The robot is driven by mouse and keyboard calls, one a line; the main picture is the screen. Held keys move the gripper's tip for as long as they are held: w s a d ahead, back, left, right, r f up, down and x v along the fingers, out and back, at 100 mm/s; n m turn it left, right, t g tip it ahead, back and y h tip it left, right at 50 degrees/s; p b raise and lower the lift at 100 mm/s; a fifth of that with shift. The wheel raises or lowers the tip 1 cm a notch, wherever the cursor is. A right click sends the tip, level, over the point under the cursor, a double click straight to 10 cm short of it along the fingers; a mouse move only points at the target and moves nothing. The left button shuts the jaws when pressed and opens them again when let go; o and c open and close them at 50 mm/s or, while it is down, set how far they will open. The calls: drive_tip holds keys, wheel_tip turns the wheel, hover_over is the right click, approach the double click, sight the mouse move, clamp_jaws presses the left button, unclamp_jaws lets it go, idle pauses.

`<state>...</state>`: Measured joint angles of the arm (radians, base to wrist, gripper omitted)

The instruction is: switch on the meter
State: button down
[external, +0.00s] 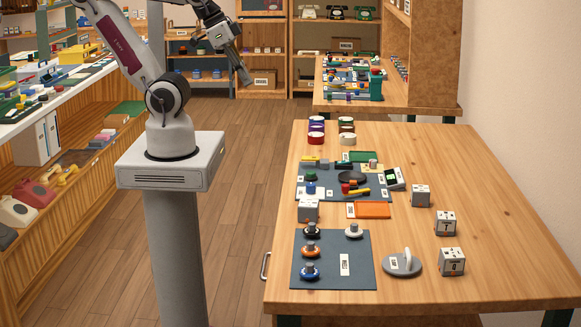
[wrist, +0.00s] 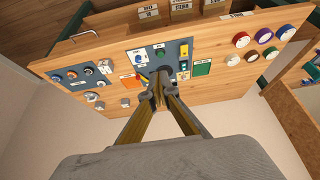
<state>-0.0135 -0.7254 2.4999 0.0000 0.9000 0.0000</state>
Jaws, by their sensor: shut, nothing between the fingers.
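A small dark device with a pale and green face, which looks like the meter (external: 394,179), lies at the right edge of the blue-grey work mat (external: 318,190) on the wooden table. Its switch is too small to make out, and I cannot tell whether it is on. My gripper (external: 246,80) is shut and empty, high above the floor, left of and well away from the table in the external view. In the wrist view my gripper (wrist: 160,78) points towards the table, its fingers covering part of the mat (wrist: 145,58).
An orange tray (external: 372,210), a green tray (external: 362,156) and numbered grey cubes (external: 445,223) surround the mat. A second mat (external: 345,280) holds several knobs. Coloured round pots (external: 316,127) stand at the back. The table's right side is mostly clear.

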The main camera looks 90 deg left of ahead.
drive_tip(key=w+a+f+m+g, duration=0.1)
drive_tip(key=w+a+f+m, duration=0.2)
drive_tip(key=w+m, duration=0.3)
drive_tip(key=w+a+f+m+g, duration=0.1)
drive_tip(key=w+a+f+m, duration=0.2)
drive_tip(key=w+m, duration=0.3)
drive_tip(key=w+a+f+m+g, duration=0.1)
drive_tip(key=w+a+f+m, duration=0.2)
drive_tip(key=w, duration=1.1)
drive_tip(key=shift+f+m, duration=1.05)
drive_tip(key=shift+m, duration=0.55)
drive_tip(key=shift+f, duration=0.1)
